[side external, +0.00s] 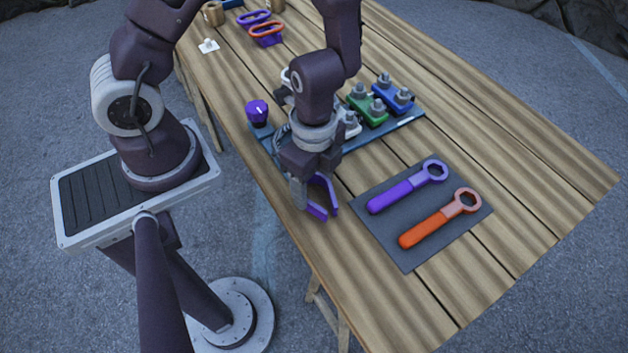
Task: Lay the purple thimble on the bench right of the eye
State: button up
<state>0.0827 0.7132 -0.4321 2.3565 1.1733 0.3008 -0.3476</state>
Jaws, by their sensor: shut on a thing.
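My gripper (316,203) points down over the bench, left of the grey mat. It is shut on a purple piece (333,196) with two prongs showing below the fingers, which I take to be the purple thimble. Its upper part is hidden by the gripper, and I cannot tell whether it touches the bench (425,310). I cannot identify the eye for certain. A small white fitting on a white plate (208,46) stands at the far left, and a white curved part (286,76) shows partly behind my arm.
A grey mat (411,258) holds a purple wrench (395,195) and an orange wrench (428,230). Behind my gripper, a dark board carries a purple knob (257,111), a green block (367,106) and a blue block (392,97). Purple and orange looped tools (266,35) lie farther back.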

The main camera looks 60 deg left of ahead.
jog(key=o, duration=1.6)
jog(key=shift+f, duration=0.1)
jog(key=shift+c, duration=0.2)
jog(key=s+a+r+n+t, duration=0.2)
jog(key=r+n, duration=0.2)
jog(key=r, duration=0.5)
jog(key=s+a+r+n+t, duration=0.1)
jog(key=s+a+r+n, duration=0.1)
jog(key=r+n, duration=0.3)
jog(key=s+a+r+n+t, duration=0.2)
jog(key=r+n, duration=0.3)
jog(key=r, duration=0.8)
jog(key=shift+s+a+t, duration=0.3)
jog(key=shift+s, duration=0.15)
